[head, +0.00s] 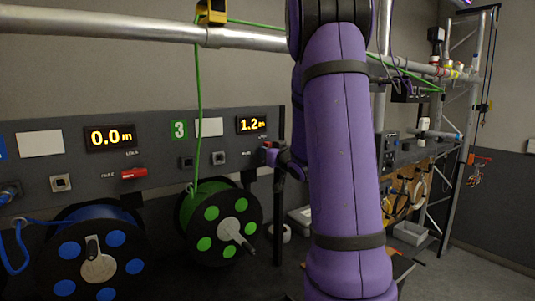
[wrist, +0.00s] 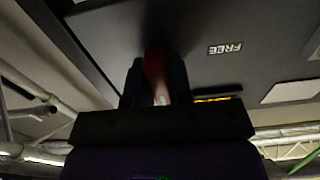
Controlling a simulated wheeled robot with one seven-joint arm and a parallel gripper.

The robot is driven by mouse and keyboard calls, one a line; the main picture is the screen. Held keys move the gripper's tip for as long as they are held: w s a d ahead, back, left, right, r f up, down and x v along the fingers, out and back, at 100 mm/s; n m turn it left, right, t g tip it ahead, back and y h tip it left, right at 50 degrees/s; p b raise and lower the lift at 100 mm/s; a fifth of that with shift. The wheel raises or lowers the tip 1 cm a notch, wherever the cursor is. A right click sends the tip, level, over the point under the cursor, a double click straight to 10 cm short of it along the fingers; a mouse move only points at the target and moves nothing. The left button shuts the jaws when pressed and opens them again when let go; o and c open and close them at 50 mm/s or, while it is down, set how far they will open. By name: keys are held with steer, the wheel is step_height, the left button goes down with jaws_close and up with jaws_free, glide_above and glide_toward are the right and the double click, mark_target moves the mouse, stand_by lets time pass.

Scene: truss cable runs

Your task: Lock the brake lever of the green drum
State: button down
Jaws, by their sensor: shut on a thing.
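The green drum (head: 205,238) hangs below the panel, with a green cable rising from it to the pipe above. Its display (head: 252,124) reads 1.2 m. My gripper (head: 272,157) is at the panel right of that display, partly hidden by my purple arm. In the wrist view my gripper (wrist: 156,85) has its two dark fingers closed around the red brake lever (wrist: 154,65). The lever's pivot is hidden.
The blue drum (head: 68,247) stands to the left, with its 0.0 m display (head: 110,138) and its own red lever (head: 133,173) above. A metal pipe (head: 110,27) runs across the top. Shelves and a truss (head: 462,130) are at the right.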

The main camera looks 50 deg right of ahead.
steer(key=c, duration=1)
jaws_free()
steer(key=shift+c, duration=0.2)
steer(key=v, duration=1.1)
steer(key=shift+w+f, duration=0.1)
steer(key=a+r+g, duration=0.3)
steer(key=a+g, duration=0.2)
steer(key=a, duration=0.9)
steer(key=s+a+f+n+g+y, duration=0.2)
steer(key=s+a+g+y, duration=0.2)
steer(key=s+a, duration=1.1)
steer(key=a+g, duration=0.3)
steer(key=a, duration=0.1)
steer(key=shift+s+n, duration=0.35)
steer(key=shift+n, duration=0.05)
